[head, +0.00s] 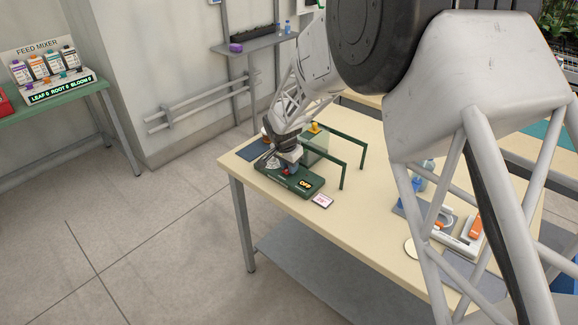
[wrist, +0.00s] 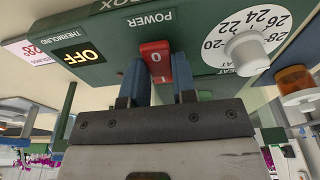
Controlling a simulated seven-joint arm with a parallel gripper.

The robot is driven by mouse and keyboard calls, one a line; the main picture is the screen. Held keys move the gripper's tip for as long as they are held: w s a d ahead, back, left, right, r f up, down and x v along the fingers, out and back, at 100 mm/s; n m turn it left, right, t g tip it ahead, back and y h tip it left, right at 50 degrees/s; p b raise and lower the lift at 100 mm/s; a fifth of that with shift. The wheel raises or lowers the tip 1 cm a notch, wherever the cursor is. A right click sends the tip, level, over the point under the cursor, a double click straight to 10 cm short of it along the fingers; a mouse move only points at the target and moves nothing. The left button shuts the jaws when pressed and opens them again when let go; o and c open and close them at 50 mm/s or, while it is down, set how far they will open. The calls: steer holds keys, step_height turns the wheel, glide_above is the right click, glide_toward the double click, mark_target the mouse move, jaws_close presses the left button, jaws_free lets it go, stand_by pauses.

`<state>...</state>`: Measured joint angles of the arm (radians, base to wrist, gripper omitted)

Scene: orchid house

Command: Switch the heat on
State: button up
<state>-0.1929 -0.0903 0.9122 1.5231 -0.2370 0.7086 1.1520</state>
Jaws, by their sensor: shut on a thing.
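The green control box (head: 310,190) sits on the cream table at its left end. In the wrist view its panel shows the word POWER above a red rocker switch (wrist: 155,60) marked 1 and 0. The display (wrist: 80,54) reads OFF, and OFF also shows in the head view. A round white temperature dial (wrist: 235,28) with a pale knob (wrist: 247,52) lies to the right of the switch. My gripper (wrist: 156,82) is at the red switch, with its blue-grey fingers on either side of it, shut on it. The fingers hide the switch's sides.
A pink-and-white card (head: 322,201) lies beside the box. Dark green rails (head: 343,168) stand behind it on the table. The table's front middle is bare.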

steer(key=shift+w+d+g+y, duration=0.15)
steer(key=shift+d+g+y, duration=0.05)
steer(key=shift+g+y, duration=0.7)
steer(key=o, duration=0.9)
steer(key=shift+w+r, duration=0.1)
steer(key=shift+r, duration=3.7)
steer(key=shift+d+r, duration=0.1)
